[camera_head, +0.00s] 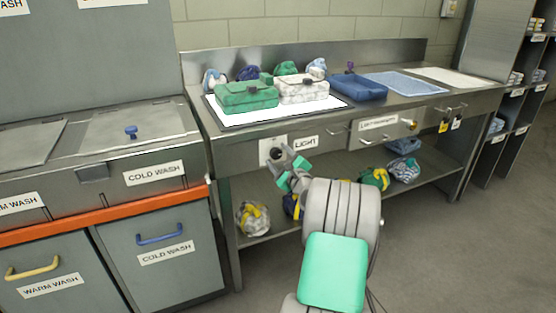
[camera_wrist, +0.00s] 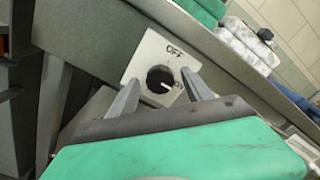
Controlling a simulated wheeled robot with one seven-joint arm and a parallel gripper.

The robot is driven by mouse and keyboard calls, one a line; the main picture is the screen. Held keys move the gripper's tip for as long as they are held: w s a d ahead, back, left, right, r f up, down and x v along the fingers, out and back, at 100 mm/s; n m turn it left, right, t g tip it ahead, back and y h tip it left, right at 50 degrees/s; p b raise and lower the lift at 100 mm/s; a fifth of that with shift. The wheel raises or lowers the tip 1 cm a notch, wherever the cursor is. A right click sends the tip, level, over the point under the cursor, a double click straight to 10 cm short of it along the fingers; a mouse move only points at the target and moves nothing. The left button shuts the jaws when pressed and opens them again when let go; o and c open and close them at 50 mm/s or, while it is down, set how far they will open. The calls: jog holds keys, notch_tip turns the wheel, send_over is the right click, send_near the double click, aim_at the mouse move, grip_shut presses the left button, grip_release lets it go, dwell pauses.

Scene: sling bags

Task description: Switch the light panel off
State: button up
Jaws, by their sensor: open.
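The light panel (camera_head: 275,112) is a bright white surface set in the steel counter, and it is lit. Its switch plate (camera_wrist: 164,62) is on the counter's front, beside a LIGHT label (camera_head: 306,142). A black round knob (camera_wrist: 160,79) sits on the plate, with OFF printed above it; lettering at its lower right is partly hidden by a finger. The knob also shows in the head view (camera_head: 276,153). My gripper (camera_wrist: 160,88) is open, its two grey fingers on either side of the knob. Whether they touch it I cannot tell. My gripper in the head view (camera_head: 293,165) is close to the plate.
A green bag (camera_head: 246,96) and a white patterned bag (camera_head: 302,89) lie on the panel. Several rolled bags stand behind them. A blue tray (camera_head: 357,88) is to the right. Wash units with an orange rail (camera_head: 100,218) stand left. A lower shelf holds several bundles.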

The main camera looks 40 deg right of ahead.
jog(key=shift+w+d, duration=0.1)
jog(key=shift+w, duration=0.3)
jog(key=shift+c, duration=0.2)
grip_shut()
